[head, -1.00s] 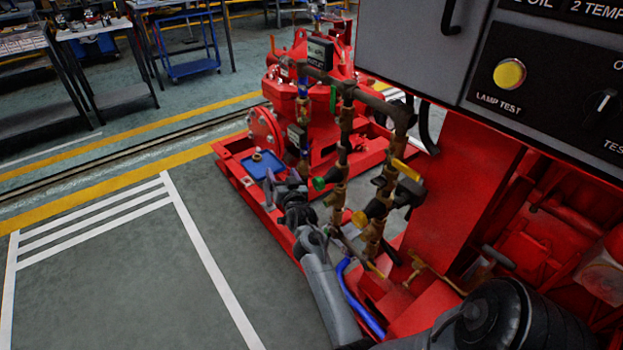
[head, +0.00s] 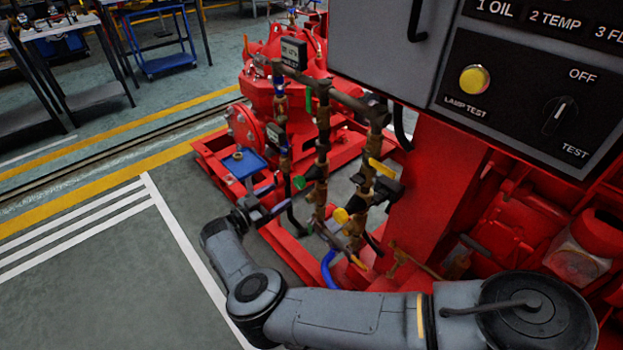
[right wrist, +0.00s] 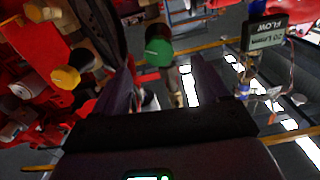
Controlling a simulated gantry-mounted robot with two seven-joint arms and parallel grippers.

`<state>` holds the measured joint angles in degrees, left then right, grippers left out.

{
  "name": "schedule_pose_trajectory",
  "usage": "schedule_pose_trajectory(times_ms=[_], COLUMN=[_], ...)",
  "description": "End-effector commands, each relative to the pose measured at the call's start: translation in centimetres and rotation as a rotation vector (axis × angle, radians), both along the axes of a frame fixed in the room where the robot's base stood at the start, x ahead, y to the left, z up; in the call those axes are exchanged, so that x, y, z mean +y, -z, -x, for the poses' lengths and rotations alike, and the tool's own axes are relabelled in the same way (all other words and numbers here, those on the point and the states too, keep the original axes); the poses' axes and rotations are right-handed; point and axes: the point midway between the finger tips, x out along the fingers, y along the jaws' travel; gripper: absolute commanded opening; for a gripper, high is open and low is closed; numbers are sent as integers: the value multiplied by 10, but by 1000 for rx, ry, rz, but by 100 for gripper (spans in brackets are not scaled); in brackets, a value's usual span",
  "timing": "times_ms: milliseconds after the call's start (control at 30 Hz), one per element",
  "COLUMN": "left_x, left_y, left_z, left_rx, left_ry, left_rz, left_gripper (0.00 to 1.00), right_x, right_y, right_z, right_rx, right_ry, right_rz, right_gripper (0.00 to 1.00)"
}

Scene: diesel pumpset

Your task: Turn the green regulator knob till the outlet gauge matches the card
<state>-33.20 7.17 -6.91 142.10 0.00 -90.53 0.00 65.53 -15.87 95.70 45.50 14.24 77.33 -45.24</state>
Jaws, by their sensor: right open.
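The green regulator knob (head: 299,182) sits on the brass pipework, facing the left of the head view. In the right wrist view the green knob (right wrist: 158,50) shows ahead of the finger gap. My right gripper (head: 280,196) is open, just left of the knob, with its two dark fingers (right wrist: 165,78) apart and empty. I cannot make out the card. My left gripper is not in view.
A yellow knob (head: 341,215) and yellow lever (head: 382,168) sit right of the green knob. A lower display box (head: 275,135) is on the left pipe. A blue tray (head: 244,163) lies on the red frame. The grey control panel (head: 520,90) overhangs at right.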

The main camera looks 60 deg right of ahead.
Motion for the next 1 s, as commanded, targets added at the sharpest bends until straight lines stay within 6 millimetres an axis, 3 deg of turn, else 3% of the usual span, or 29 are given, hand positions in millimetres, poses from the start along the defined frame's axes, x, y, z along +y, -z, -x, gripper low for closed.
schedule_pose_trajectory(times_ms=[167,700,1000], left_x=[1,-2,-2], left_y=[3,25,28], left_z=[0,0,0], left_rx=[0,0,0], left_ry=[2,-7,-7], left_rz=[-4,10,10], left_gripper=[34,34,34], right_x=[-5,-80,-95], right_y=[-3,-2,-4], right_z=[3,31,36], right_rx=[18,15,16], right_ry=[18,16,15], right_rz=[-7,-5,-6], right_gripper=[74,74,74])
